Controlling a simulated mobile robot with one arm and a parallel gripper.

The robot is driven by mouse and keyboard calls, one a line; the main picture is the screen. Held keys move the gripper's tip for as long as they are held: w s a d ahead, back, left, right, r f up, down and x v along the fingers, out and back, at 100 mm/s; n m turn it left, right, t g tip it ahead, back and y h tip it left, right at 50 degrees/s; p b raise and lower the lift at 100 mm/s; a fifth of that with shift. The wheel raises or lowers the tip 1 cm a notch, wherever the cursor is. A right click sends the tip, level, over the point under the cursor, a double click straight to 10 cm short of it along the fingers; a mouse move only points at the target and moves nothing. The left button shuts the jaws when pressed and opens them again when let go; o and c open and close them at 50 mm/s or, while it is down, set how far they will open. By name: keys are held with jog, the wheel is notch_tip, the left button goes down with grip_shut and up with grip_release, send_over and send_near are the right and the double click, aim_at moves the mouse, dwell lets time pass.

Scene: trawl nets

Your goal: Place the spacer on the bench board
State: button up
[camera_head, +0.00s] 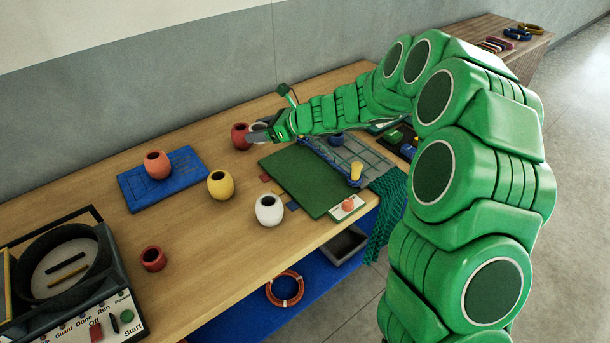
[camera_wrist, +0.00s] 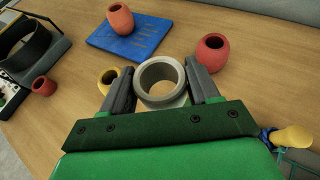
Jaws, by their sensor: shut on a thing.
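My gripper (camera_head: 258,133) is over the far middle of the bench, shut on a pale grey, hollow, round-mouthed piece, which I take to be the spacer (camera_wrist: 141,88). In the wrist view the gripper's two dark fingers (camera_wrist: 160,72) press on its left and right sides, its opening facing the camera.
A red pot (camera_head: 240,136) stands close by the gripper. Yellow (camera_head: 221,184), white (camera_head: 269,210) and small dark red (camera_head: 153,259) pots stand nearer the front. A green mat (camera_head: 310,175) lies right; a control box (camera_head: 115,290) stands front left. Bare wood surrounds the blue board.

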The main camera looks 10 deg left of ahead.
jog(key=m+t, duration=0.2)
send_over(306, 187)
jog(key=w+a, duration=0.1)
jog(key=a, duration=0.1)
jog(key=v, duration=0.3)
jog(key=shift+s+a+f, duration=0.1)
jog(key=shift+a+f, duration=0.05)
jog(key=shift+f, duration=3.25)
jog(key=shift+a+f, duration=0.15)
jog(key=shift+f, duration=3.25)
jog(key=shift+f, duration=0.15)
jog(key=o, duration=1.1)
jog(key=shift+c, duration=0.2)
